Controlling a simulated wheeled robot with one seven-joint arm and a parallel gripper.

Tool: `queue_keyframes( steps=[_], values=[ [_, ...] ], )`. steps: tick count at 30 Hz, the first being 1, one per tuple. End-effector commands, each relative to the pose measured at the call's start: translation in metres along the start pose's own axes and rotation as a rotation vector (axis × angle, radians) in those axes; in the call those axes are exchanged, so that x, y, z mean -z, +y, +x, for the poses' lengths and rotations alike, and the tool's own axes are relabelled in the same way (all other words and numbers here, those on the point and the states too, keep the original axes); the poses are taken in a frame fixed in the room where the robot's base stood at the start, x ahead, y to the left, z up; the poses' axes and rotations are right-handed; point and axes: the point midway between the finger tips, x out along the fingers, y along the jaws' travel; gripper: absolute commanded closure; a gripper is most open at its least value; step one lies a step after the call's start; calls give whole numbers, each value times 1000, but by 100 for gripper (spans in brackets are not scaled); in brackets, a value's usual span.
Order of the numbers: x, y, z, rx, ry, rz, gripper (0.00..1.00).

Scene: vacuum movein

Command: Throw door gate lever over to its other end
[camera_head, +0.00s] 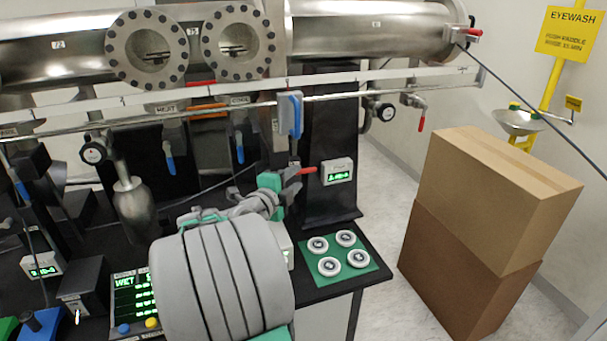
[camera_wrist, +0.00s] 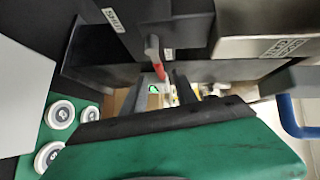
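A red-handled lever (camera_head: 306,171) shows just past my fingertips in the head view, against the dark column. In the wrist view its red handle (camera_wrist: 154,52) hangs from dark housing, just beyond the gap between my fingers. A label reading SHUT (camera_wrist: 113,18) is on the dark part beside it. I cannot read a label naming this lever as the door gate lever. My gripper (camera_head: 291,184) is open, its two fingers apart with nothing seen between them. It also shows in the wrist view (camera_wrist: 160,88). Contact with the lever cannot be told.
A blue handle (camera_head: 291,115) hangs above my gripper. Several white round pieces lie on a green mat (camera_head: 327,272) at the bench corner. A small display box (camera_head: 337,171) is right of the lever. Stacked cardboard boxes (camera_head: 490,195) stand on the floor at right.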

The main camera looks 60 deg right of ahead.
Motion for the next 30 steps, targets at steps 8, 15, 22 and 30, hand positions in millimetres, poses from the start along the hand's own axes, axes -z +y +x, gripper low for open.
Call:
queue_keyframes(
  steps=[8, 15, 22, 30],
  values=[
    [1, -2, 50, -4, 2, -2, 65],
    [-1, 0, 61, -2, -3, -1, 65],
    [-1, 0, 60, -3, -3, -2, 75],
    [-1, 0, 60, -3, -2, -2, 97]
  ],
)
